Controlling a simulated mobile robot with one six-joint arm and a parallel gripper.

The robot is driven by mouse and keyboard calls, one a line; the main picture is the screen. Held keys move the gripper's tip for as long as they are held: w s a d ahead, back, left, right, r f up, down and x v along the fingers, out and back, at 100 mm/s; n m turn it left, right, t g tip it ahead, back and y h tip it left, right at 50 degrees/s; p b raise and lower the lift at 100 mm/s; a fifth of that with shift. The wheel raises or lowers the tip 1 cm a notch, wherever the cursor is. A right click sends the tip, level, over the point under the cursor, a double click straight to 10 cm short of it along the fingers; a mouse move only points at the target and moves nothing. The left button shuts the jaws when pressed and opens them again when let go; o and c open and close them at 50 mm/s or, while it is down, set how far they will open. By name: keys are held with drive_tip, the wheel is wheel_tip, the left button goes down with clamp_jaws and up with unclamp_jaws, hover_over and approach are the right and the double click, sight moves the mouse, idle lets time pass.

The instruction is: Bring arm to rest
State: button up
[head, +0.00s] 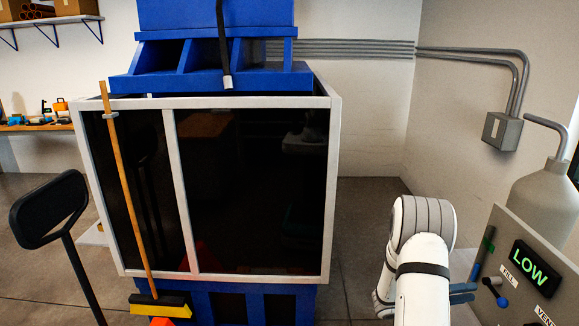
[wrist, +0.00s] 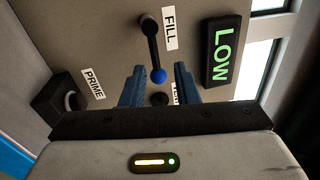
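My gripper (wrist: 158,74) is open in the wrist view, its two blue fingers apart with nothing clamped between them. A black lever with a blue knob (wrist: 158,76) shows between the fingertips, next to the FILL label (wrist: 169,27); I cannot tell whether a finger touches it. In the head view, my white arm reaches toward the control panel (head: 510,238) at the right. There my gripper (head: 463,293) shows only as blue finger parts beside the panel, partly hidden by the arm.
Floor shows between cabinet and arm.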

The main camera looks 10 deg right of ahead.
drive_tip(key=s+a+r+m+g+y, duration=0.1)
drive_tip(key=s+a+r+m+y, duration=0.4)
drive_tip(key=a+m, duration=0.3)
drive_tip(key=s+a+r+m+g+y, duration=0.1)
drive_tip(key=s+a+r+m+y, duration=0.35)
drive_tip(key=a+m, duration=0.35)
drive_tip(key=s+a+r+m+t+y, duration=0.1)
drive_tip(key=s+a+m+t+y, duration=0.1)
drive_tip(key=a+m, duration=0.3)
drive_tip(key=s+a+r+m+t+y, duration=0.2)
drive_tip(key=a+m+t+y, duration=0.2)
drive_tip(key=a, duration=0.6)
drive_tip(key=s+a+r+m+t+y, duration=0.2)
drive_tip(key=s+a+m+t+y, duration=0.1)
drive_tip(key=a+m, duration=0.4)
drive_tip(key=shift+a+m+y, duration=0.3)
drive_tip(key=shift+m+y, duration=0.15)
drive_tip(key=shift+m, duration=0.05)
drive_tip(key=shift+s+d, duration=0.1)
